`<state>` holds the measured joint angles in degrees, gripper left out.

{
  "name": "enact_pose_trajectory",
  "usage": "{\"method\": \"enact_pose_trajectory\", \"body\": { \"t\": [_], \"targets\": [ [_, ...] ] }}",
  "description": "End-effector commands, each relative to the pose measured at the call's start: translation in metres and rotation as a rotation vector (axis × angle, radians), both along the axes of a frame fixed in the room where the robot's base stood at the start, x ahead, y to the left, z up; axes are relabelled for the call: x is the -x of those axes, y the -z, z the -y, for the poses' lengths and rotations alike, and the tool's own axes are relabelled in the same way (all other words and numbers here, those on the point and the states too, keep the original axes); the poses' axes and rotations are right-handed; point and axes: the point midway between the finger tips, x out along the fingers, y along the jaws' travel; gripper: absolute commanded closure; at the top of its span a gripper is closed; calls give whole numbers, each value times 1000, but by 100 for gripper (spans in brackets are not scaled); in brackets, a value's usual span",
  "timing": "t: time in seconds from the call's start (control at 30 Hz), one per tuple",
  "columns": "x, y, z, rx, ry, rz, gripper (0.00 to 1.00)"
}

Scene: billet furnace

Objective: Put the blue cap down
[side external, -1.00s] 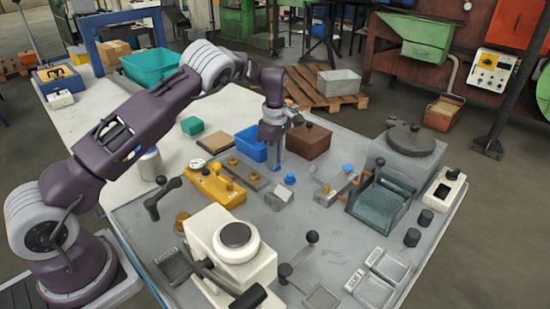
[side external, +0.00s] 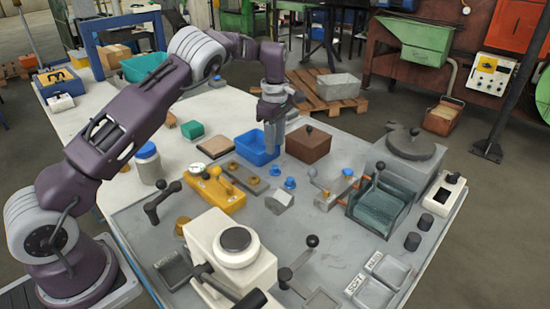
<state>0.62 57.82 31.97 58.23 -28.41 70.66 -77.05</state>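Small blue caps are on the grey table among the fittings: one (side external: 275,170) just below the blue bin, and another (side external: 290,183) beside a pale grey block (side external: 280,201). I cannot tell which one the task means. My gripper (side external: 272,150) points down in front of the blue bin (side external: 250,147), above and apart from the nearest cap. Its fingers look close together, but the gap between them is too small to judge. No cap shows clearly between them.
A yellow fixture (side external: 214,190) is to the left and a brown box (side external: 309,144) to the right of the bin. A jar with a blue lid (side external: 147,150) stands left.

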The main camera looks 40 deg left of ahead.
Motion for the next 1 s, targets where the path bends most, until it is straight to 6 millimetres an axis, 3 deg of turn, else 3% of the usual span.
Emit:
{"method": "enact_pose_trajectory", "body": {
  "t": [0.1, 0.2, 0.47, 0.57, 0.67, 0.77, 0.8, 0.87, 0.9, 1.0],
  "targets": [
    [0, -27, 0, -1, 0, 2, 60],
    [0, -40, 0, 0, 0, 1, 60],
    [2, -52, 0, 3, 7, 5, 60],
    [15, -87, 3, 25, 76, 48, 60],
    [53, -145, 17, 55, 256, 129, 60],
    [111, -195, 41, 55, 515, 221, 60],
    [139, -210, 53, 42, 636, 257, 60],
    [187, -226, 71, 2, 837, 308, 60],
    [220, -231, 83, -38, 977, 336, 60],
    [296, -224, 105, -171, 1313, 380, 60]
  ]
}}
